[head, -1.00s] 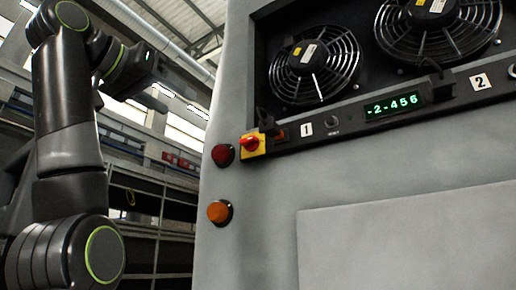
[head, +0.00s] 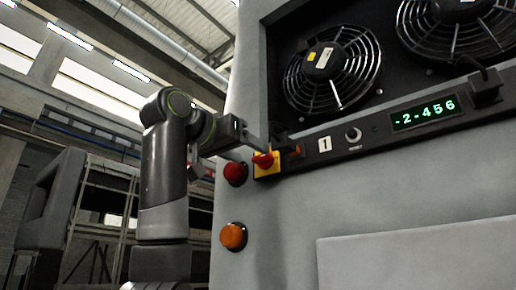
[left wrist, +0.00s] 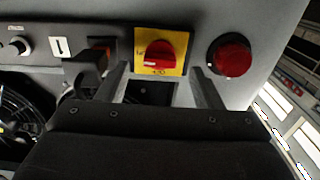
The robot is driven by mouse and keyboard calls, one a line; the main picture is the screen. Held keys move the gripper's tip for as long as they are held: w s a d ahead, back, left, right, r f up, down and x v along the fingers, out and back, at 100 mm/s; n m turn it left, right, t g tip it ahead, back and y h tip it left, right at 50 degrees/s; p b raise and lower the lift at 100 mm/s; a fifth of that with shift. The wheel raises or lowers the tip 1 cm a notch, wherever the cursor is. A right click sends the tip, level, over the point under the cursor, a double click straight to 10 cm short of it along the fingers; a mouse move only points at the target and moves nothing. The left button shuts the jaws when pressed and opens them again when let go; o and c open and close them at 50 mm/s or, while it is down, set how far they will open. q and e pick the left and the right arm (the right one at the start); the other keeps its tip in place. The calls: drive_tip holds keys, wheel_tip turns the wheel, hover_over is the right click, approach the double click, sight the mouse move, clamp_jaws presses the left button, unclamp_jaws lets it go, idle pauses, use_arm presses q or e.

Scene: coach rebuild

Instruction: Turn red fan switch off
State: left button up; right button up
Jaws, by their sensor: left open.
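The red fan switch (head: 263,160) is a red rotary knob on a yellow square plate, at the left end of the control strip on the grey coach panel. It also shows in the left wrist view (left wrist: 160,54), just beyond my fingertips and between their lines. My left gripper (head: 262,146) is at the switch in the head view, partly overlapping it. In the left wrist view the left gripper's two fingers (left wrist: 155,80) are spread apart with nothing between them. I cannot tell whether a finger touches the knob. My right gripper is not in view.
A round red light (head: 235,173) sits left of the switch, and an orange light (head: 233,236) is below it. A black connector and a small knob (head: 353,134) are right of the switch. Fans (head: 333,70) and a green display (head: 423,113) are farther right.

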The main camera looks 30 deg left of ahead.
sight(258, 157)
use_arm(q)
drive_tip(key=w, duration=0.1)
drive_tip(key=w+p, duration=0.1)
drive_tip(key=shift+w+d+r, duration=0.1)
drive_tip(key=shift+w+r, duration=0.1)
drive_tip(key=shift+w, duration=0.6)
drive_tip(key=shift+w+f, duration=0.15)
drive_tip(key=shift+w, duration=0.1)
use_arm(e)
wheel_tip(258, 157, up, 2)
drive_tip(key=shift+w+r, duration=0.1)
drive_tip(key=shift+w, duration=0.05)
use_arm(q)
drive_tip(key=shift+s, duration=0.1)
drive_tip(key=c, duration=1)
